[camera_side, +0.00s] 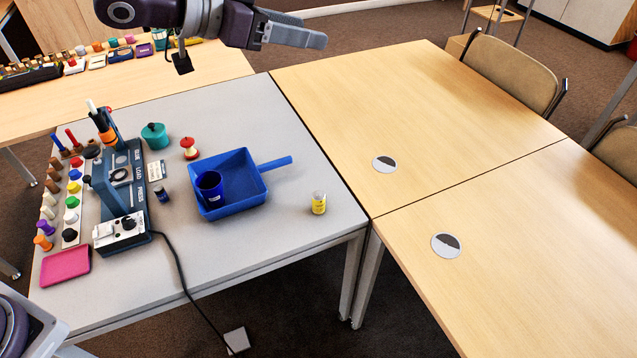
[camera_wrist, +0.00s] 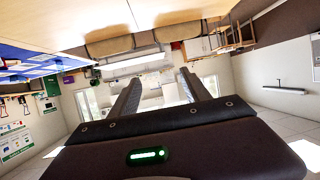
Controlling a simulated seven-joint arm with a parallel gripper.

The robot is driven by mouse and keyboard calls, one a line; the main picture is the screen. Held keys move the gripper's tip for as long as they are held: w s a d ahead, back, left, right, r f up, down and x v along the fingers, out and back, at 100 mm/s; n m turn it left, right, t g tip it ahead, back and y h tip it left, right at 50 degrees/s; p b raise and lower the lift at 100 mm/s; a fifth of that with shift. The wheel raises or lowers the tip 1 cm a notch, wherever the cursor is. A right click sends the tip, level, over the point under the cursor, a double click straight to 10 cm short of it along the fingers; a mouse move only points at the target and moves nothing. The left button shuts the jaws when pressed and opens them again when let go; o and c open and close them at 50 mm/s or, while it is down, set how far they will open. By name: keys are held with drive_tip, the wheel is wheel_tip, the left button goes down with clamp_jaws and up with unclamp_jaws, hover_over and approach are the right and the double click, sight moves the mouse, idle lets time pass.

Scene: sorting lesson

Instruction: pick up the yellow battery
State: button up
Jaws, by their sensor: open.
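The yellow battery (camera_side: 319,204) stands upright on the grey table, to the right of the blue tray, near the table's front right edge. It has a greyish top. My gripper (camera_side: 318,40) is high up at the top of the side view, well above and behind the battery, and points to the right. In the wrist view my gripper (camera_wrist: 160,92) shows two fingers spread apart with nothing between them. The battery does not show in the wrist view, which looks out across the room.
A blue tray (camera_side: 231,211) with a handle holds a dark blue cup (camera_side: 210,187). The grey table (camera_side: 280,238) is clear around the battery.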

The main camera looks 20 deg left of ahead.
sight(313, 197)
wheel_tip(313, 197, down, 39)
drive_tip(key=shift+a+f, duration=0.1)
drive_tip(key=x, duration=0.7)
drive_tip(key=shift+s+f, duration=0.2)
drive_tip(key=shift+f, duration=0.05)
drive_tip(key=shift+w, duration=0.2)
clamp_jaws()
